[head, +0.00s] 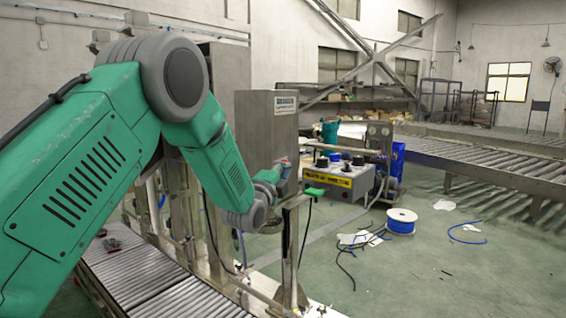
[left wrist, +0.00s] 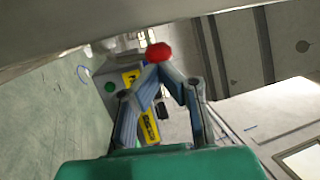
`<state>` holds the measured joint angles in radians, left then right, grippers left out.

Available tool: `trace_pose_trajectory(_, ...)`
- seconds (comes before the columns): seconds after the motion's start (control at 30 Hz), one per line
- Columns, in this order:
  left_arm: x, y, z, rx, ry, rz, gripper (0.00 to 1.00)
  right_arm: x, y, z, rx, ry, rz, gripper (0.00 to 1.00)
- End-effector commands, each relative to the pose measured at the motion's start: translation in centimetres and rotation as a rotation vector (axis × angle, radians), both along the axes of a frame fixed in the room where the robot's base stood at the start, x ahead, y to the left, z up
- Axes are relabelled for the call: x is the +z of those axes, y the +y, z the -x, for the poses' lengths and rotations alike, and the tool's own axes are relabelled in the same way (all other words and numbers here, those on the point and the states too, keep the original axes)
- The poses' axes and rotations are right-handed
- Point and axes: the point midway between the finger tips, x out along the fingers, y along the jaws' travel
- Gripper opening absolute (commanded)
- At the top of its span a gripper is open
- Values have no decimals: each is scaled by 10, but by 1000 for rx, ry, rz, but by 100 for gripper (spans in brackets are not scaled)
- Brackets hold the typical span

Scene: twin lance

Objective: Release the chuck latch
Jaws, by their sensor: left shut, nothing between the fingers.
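My left arm reaches in from the left, and my left gripper (head: 286,168) is beside the lower right edge of a grey metal cabinet (head: 262,125), partly hidden by the wrist. In the left wrist view the fingers (left wrist: 160,70) come together at their tips, shut and empty. A red round knob (left wrist: 158,52) shows right at the fingertips; whether they touch it I cannot tell. I cannot make out for sure which part is the chuck latch. My right gripper is not in view.
A blue cable spool (head: 401,222) and loose cables lie on the floor. Roller conveyors run at lower left (head: 130,275) and right (head: 470,168).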

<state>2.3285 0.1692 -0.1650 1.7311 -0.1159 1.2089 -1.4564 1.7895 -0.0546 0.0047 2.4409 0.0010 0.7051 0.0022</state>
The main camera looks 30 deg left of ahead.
Motion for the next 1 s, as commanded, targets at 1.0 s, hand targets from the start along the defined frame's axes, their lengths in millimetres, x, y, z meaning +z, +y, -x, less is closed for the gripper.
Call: trace_pose_trajectory(1.0, 12, -2, -39, 1, 626, -48, 0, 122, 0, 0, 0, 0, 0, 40)
